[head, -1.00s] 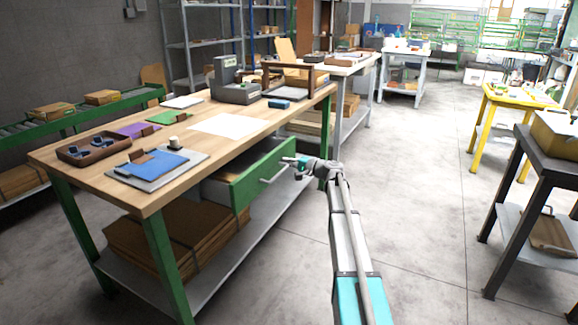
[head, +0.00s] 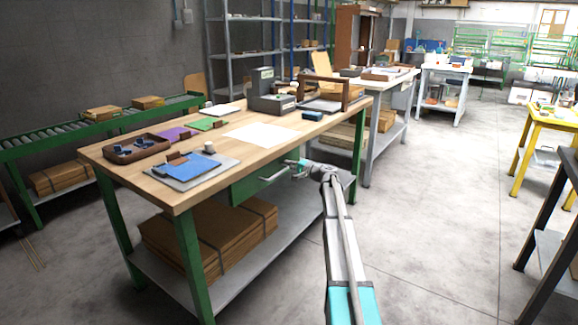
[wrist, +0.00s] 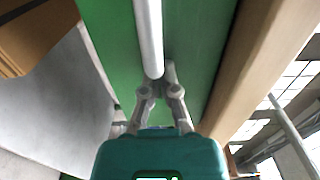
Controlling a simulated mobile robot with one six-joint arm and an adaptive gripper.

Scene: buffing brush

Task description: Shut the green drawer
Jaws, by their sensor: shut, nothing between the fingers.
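The green drawer (head: 250,184) is under the wooden workbench top (head: 190,190). Its front sits close under the bench edge, and no open inside shows; I cannot tell whether a small gap is left. Its pale bar handle (head: 272,176) runs along the front. My gripper (head: 290,167) is at the right end of the handle, shut and empty. In the wrist view, the fingertips (wrist: 159,85) are close to the end of the white handle bar (wrist: 148,38), in front of the green drawer face (wrist: 200,50). I cannot tell if they touch it.
Cardboard stacks (head: 205,235) lie on the bench's lower shelf (head: 245,270). The floor (head: 430,220) to the right is clear up to a dark table (head: 548,250).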

